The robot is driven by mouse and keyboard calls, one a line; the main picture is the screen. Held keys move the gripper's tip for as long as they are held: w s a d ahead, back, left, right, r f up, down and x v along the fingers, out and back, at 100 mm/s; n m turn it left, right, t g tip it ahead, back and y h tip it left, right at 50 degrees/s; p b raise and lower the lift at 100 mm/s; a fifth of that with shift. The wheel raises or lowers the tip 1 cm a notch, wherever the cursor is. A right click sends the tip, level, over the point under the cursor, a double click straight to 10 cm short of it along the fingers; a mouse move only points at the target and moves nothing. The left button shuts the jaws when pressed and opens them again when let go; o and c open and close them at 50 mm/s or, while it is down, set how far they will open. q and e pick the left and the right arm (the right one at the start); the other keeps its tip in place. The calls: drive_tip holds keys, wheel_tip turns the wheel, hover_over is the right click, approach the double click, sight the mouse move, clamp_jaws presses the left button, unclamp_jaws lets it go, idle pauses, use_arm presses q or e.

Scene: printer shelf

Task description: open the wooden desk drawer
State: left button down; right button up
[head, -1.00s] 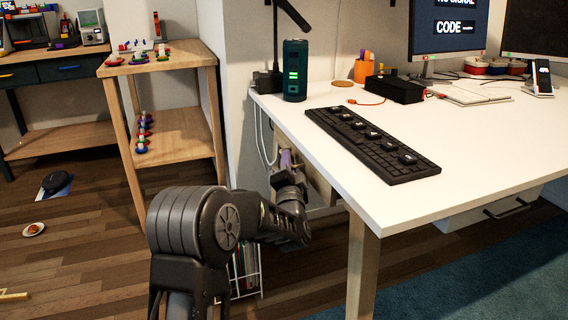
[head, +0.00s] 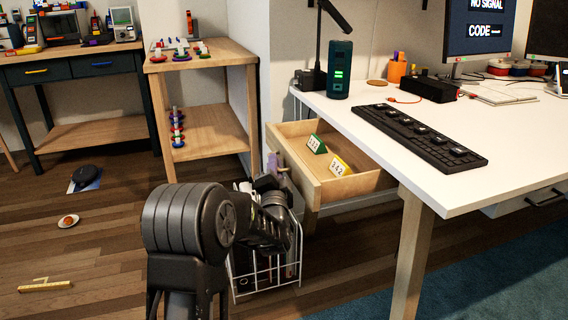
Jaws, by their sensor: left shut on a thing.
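The wooden desk drawer (head: 297,165) is pulled well out from under the left end of the white desk (head: 478,190). Its inside shows, with a green number card (head: 316,144) and a yellow number card (head: 340,165) in it. My left gripper (head: 276,172) is at the drawer's front panel, shut on its handle; the arm and wrist hide most of the fingers and handle. My right gripper is not in view.
A white wire rack (head: 268,277) stands on the floor beneath the drawer, behind my left arm. The desk leg (head: 410,255) is right of it. A wooden shelf stand (head: 207,128) is behind.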

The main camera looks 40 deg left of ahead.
use_arm(q)
drive_tip(key=shift+s+f, duration=0.1)
drive_tip(key=shift+s, duration=0.05)
drive_tip(key=c, duration=1.8)
unclamp_jaws()
drive_tip(key=shift+a, duration=0.1)
drive_tip(key=shift+s, duration=0.1)
drive_tip(key=p+v, duration=0.2)
drive_tip(key=v, duration=0.5)
drive_tip(key=shift+s+d, duration=0.2)
drive_tip(key=shift+d, duration=0.05)
drive_tip(key=shift+f, duration=0.1)
